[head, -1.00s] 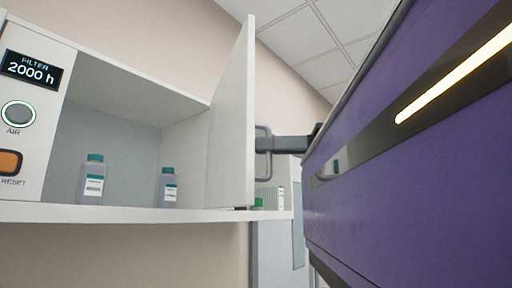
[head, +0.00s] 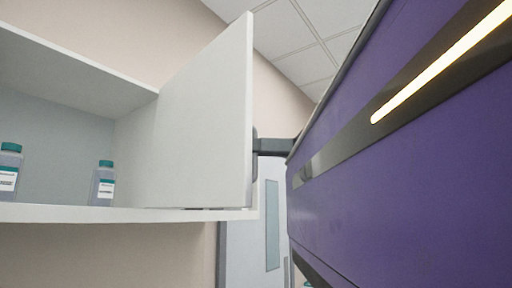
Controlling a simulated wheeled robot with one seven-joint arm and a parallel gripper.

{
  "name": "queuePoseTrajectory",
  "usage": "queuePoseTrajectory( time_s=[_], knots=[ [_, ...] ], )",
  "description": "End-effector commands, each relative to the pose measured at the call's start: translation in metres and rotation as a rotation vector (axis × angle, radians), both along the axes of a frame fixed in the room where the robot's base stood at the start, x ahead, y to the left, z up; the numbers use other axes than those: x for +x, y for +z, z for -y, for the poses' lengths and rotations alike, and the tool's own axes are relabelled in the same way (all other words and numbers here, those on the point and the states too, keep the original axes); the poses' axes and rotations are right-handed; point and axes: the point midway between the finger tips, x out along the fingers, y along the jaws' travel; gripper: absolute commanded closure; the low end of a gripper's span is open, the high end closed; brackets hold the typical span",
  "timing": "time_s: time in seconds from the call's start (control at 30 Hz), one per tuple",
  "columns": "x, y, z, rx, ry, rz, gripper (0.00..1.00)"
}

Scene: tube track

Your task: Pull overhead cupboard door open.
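The white overhead cupboard door (head: 205,115) stands swung open at the right of the cupboard, with a broad face towards me. The cupboard (head: 60,212) is open at its left part, showing its inside. A grey handle (head: 255,148) shows only as a sliver past the door's right edge. My gripper (head: 262,147) reaches to that handle from the right as a dark bar. Its fingertips are mostly hidden behind the door edge, so I cannot see whether they close round the handle.
Two bottles with teal caps stand on the cupboard floor, one at the far left (head: 9,172) and one nearer the door (head: 103,184). A grey door with a narrow window (head: 272,225) is in the background below right.

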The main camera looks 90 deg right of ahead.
Motion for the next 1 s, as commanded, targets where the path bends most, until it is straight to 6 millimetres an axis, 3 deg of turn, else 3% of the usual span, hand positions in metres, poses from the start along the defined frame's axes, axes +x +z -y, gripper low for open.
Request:
queuePoseTrajectory(
  time_s=[0.27,0.3,0.4,0.73,1.0],
  knots=[
    [0.001,-0.001,0.001,0.000,-0.001,-0.005,1.00],
    [0.001,-0.002,0.001,0.000,-0.001,-0.005,0.87],
    [0.001,-0.001,0.000,0.001,-0.001,-0.004,0.68],
    [-0.004,-0.001,0.000,0.001,0.000,-0.002,0.68],
    [-0.044,-0.003,0.006,0.002,-0.002,-0.002,0.68]
  ],
)
